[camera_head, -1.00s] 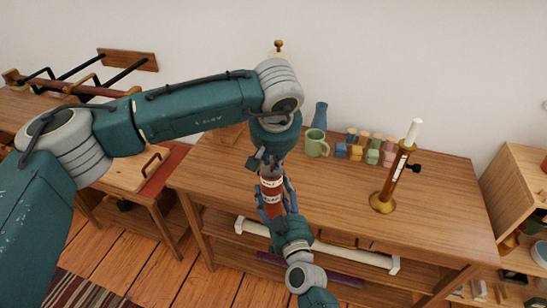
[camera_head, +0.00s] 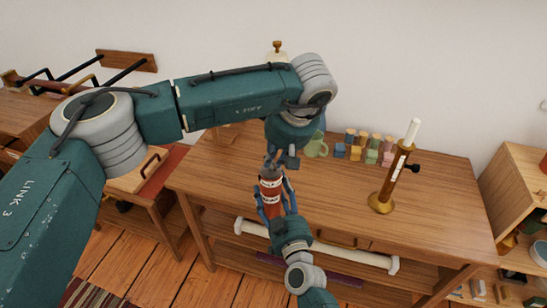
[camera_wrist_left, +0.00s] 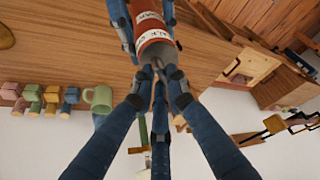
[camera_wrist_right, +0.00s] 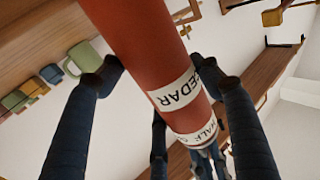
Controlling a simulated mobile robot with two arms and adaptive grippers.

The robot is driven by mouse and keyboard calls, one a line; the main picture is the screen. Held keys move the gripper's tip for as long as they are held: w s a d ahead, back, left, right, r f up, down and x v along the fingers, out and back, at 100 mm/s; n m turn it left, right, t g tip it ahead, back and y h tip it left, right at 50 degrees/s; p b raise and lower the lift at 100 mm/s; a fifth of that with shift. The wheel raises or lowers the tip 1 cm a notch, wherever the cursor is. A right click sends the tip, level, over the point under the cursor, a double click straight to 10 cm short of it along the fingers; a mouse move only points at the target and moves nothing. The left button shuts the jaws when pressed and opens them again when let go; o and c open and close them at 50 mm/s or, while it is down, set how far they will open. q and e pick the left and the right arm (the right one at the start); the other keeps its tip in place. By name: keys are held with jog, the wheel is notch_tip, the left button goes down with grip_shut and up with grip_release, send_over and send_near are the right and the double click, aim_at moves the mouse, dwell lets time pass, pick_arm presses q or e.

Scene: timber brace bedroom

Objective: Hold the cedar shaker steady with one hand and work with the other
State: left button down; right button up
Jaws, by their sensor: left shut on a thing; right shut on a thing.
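The cedar shaker (camera_head: 271,190) is a red cylinder with white label bands. One band reads CEDAR in the right wrist view (camera_wrist_right: 140,45). My right gripper (camera_head: 274,197) is shut around its body from the near side; its fingers flank the shaker in the right wrist view. My left gripper (camera_head: 273,163) comes from above and is shut on the shaker's grey top end, seen in the left wrist view (camera_wrist_left: 155,55).
The wooden table (camera_head: 335,195) has free room right of the shaker. A green mug (camera_head: 316,148) and several coloured blocks (camera_head: 372,149) stand at the back. A brass stand with a white rod (camera_head: 396,175) is at the right.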

pick_arm(q)
jog(key=n, duration=0.1)
jog(key=n+g, duration=0.1)
jog(key=n, duration=0.1)
jog(key=n+y, duration=0.1)
jog(key=n, duration=0.1)
jog(key=shift+w+d+g, duration=0.2)
jog(key=shift+w+g, duration=0.05)
jog(key=shift+g, duration=0.05)
jog(key=shift+w+n+g+y, duration=0.15)
jog(key=shift+n+g+y, duration=0.35)
jog(key=shift+n, duration=1.4)
jog(key=c, duration=1.7)
grip_release()
jog(key=shift+a, duration=0.1)
